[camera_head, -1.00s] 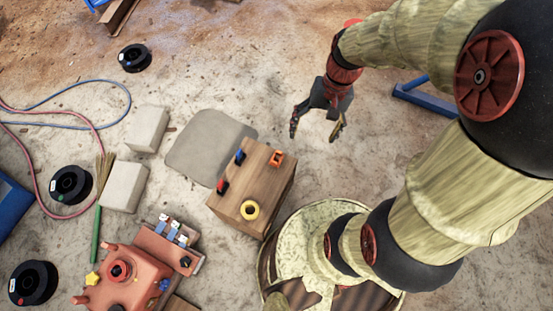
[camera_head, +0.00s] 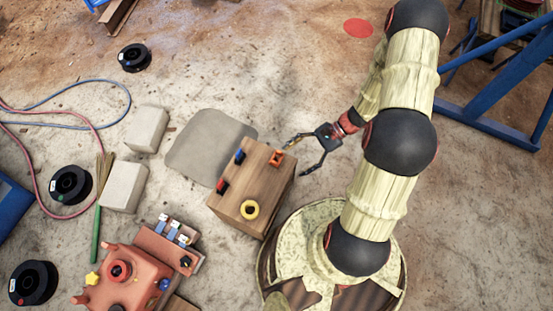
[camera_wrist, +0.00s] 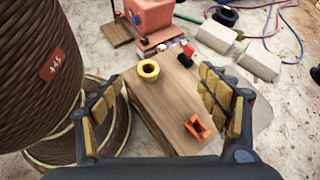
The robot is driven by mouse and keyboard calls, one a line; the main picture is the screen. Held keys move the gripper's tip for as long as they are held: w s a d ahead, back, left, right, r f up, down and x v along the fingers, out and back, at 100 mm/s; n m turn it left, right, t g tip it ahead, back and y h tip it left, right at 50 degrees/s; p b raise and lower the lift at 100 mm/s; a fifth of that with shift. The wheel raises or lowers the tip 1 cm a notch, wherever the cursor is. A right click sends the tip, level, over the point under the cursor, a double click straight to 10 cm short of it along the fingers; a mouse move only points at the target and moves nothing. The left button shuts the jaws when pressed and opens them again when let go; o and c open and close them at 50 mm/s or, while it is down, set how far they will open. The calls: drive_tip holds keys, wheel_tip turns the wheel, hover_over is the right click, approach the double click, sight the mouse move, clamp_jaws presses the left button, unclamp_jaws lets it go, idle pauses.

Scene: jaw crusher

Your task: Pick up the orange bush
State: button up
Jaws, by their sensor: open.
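The orange bush (camera_head: 277,158) is a small squarish piece with an opening, on the top of a wooden block at its far right corner. In the wrist view the orange bush (camera_wrist: 198,127) lies between my fingers, nearer the right one, and nothing touches it. My gripper (camera_head: 296,160) is open and empty, just to the right of the orange bush in the head view. In the wrist view my gripper (camera_wrist: 165,105) shows both padded fingers spread wide.
The wooden block (camera_head: 240,190) also carries a yellow ring (camera_head: 250,210), a blue piece (camera_head: 239,156) and a red-and-black piece (camera_head: 222,186). A red machine (camera_head: 125,275) stands at lower left. Pale blocks (camera_head: 147,128) and black spools (camera_head: 71,185) lie to the left.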

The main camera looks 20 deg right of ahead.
drive_tip(key=w+f+m+t+y, duration=0.1)
drive_tip(key=w+f+m+t, duration=0.2)
drive_tip(key=f, duration=0.5)
drive_tip(key=w+f+m+t, duration=0.1)
drive_tip(key=f+m+t, duration=0.3)
drive_tip(key=f+m, duration=0.3)
drive_tip(key=m+t+h, duration=0.2)
drive_tip(key=t, duration=0.1)
approach(281, 158)
drive_tip(key=w+a+r, duration=0.2)
drive_tip(key=a, duration=0.1)
drive_tip(key=b+x, duration=0.1)
drive_tip(key=x, duration=0.1)
drive_tip(key=b+x, duration=0.2)
drive_tip(key=x, duration=0.1)
drive_tip(key=shift+s+a+f, duration=0.2)
drive_tip(key=shift+a+f, duration=0.15)
drive_tip(key=shift+a, duration=0.15)
drive_tip(key=shift+w+a+f+h, duration=0.1)
drive_tip(key=shift+w+a+h, duration=0.2)
drive_tip(key=shift+w, duration=0.1)
drive_tip(key=c, duration=1.5)
